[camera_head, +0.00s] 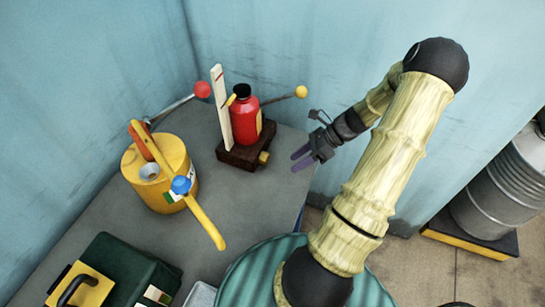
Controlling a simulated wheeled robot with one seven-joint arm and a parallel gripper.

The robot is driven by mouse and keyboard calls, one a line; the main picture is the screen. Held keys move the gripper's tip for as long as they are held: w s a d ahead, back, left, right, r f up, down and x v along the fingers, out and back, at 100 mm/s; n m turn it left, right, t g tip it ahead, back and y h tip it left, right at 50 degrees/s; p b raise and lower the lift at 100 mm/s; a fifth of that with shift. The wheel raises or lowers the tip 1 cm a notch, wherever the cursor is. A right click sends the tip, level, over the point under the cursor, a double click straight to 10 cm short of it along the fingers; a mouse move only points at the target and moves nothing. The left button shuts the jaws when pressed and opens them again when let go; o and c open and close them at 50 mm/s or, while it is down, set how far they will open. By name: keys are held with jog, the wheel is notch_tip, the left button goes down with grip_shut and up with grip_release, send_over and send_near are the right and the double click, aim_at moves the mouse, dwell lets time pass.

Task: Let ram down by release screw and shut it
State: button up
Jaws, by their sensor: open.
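A red bottle-shaped jack (244,121) with a black top stands upright on a dark brown base (238,157) on the grey bench. A yellow knob (263,157), seemingly the release screw, sticks out at the base's right front. A rod with a yellow ball end (301,91) reaches right from the jack. A white upright scale (222,110) with a yellow pointer (231,99) stands at its left. How far the ram is raised cannot be told. My gripper (294,161) is open and empty, its purple fingers pointing left toward the knob, a short gap away.
A dark green case (125,270) is at front left, a teal drum (250,280) below my arm. Grey drums (505,185) stand right.

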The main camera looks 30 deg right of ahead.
aim_at(269, 157)
jog(key=s+d+m+t+y, duration=0.1)
jog(key=d+m+t, duration=0.5)
jog(key=d+m, duration=0.2)
jog(key=shift+s+d+f+y, duration=0.3)
jog(key=shift+d+y, duration=0.1)
jog(key=shift+d, duration=0.1)
jog(key=p+x, duration=0.2)
jog(key=x, duration=1.5)
jog(key=shift+w+a, duration=0.2)
jog(key=shift+w, duration=0.1)
jog(key=c, duration=0.7)
